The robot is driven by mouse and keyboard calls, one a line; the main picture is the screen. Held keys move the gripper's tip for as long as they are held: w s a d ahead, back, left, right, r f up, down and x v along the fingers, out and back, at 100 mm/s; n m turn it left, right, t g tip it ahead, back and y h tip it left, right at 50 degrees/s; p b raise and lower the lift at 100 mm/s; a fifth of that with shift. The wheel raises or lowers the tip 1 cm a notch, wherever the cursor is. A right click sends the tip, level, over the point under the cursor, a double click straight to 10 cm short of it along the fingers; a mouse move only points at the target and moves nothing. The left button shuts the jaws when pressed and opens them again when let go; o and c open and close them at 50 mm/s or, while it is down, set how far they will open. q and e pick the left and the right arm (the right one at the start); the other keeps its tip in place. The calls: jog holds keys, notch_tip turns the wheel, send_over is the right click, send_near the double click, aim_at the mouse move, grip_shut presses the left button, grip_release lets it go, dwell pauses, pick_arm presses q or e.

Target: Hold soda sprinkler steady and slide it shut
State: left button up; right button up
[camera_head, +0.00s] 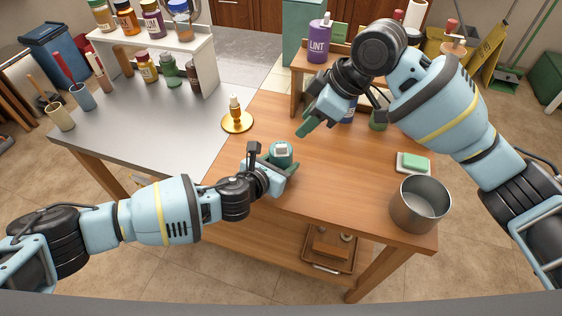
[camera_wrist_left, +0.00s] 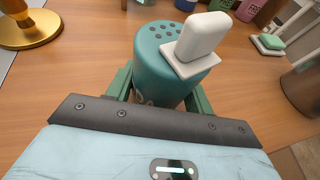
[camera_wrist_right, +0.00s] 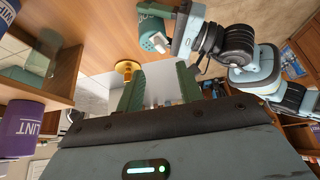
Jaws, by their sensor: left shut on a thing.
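The soda sprinkler (camera_head: 281,152) is a teal can standing upright on the wooden table. Its top has a group of bare holes, with a white slider (camera_wrist_left: 201,38) off to one side of them in the left wrist view. My left gripper (camera_head: 282,168) is shut on the can's body, one green finger on each side. The sprinkler (camera_wrist_right: 150,32) also shows near the top of the right wrist view. My right gripper (camera_head: 317,120) is in the air behind and right of the sprinkler, its fingers apart with nothing between them.
A brass dispenser (camera_head: 236,118) stands left of the sprinkler. A metal pot (camera_head: 420,204) and a green soap on a dish (camera_head: 413,163) are at the right. A shelf (camera_head: 299,90) with a purple LINT bottle (camera_head: 318,42) stands at the back.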

jog(key=shift+c, duration=0.3)
jog(key=shift+s+f, duration=0.15)
jog(key=shift+s, duration=0.1)
jog(key=c, duration=0.5)
jog(key=s+n+t, duration=0.1)
jog(key=s, duration=0.1)
jog(key=s+n+t, duration=0.1)
jog(key=s, duration=0.2)
jog(key=s+n+t, duration=0.1)
jog(key=s, duration=0.2)
jog(key=shift+s+d+f+h, duration=0.1)
jog(key=shift+f+h, duration=0.1)
jog(key=shift+h, duration=0.1)
grip_shut()
jog(key=shift+s+r+t, duration=0.2)
jog(key=shift+s+t, duration=0.1)
jog(key=shift+s, duration=0.2)
